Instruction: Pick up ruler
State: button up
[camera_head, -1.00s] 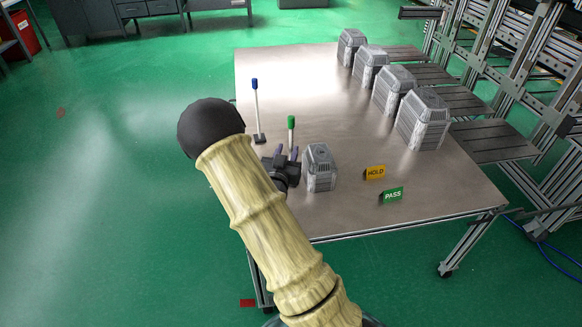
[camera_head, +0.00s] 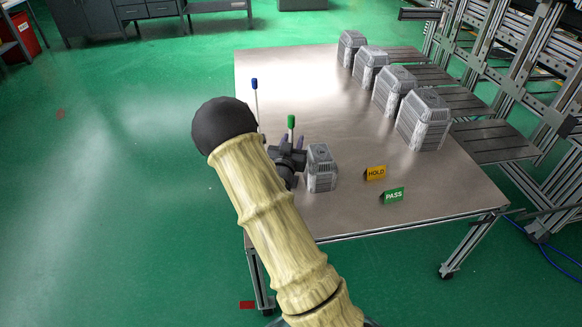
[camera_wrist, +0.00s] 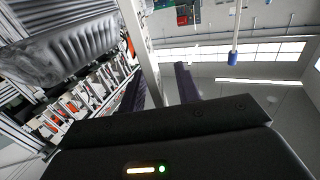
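I cannot make out a ruler for certain in either view. My gripper (camera_head: 299,150) is low over the near left part of the table, just left of a small grey ribbed case. In the wrist view its two dark purple fingers (camera_wrist: 160,90) stand apart. A pale straight strip (camera_wrist: 141,40) shows between them; I cannot tell whether it is the ruler or background structure. My arm hides part of the table's near left corner.
The grey case (camera_head: 321,170) stands close to my gripper. Blue-capped (camera_head: 254,85) and green-capped (camera_head: 291,122) upright sticks stand nearby. HOLD (camera_head: 376,173) and PASS (camera_head: 393,195) signs are to the right. Several larger cases line the table's (camera_head: 290,75) far right; its middle is clear.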

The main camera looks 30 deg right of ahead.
grip_shut()
dwell(1.4)
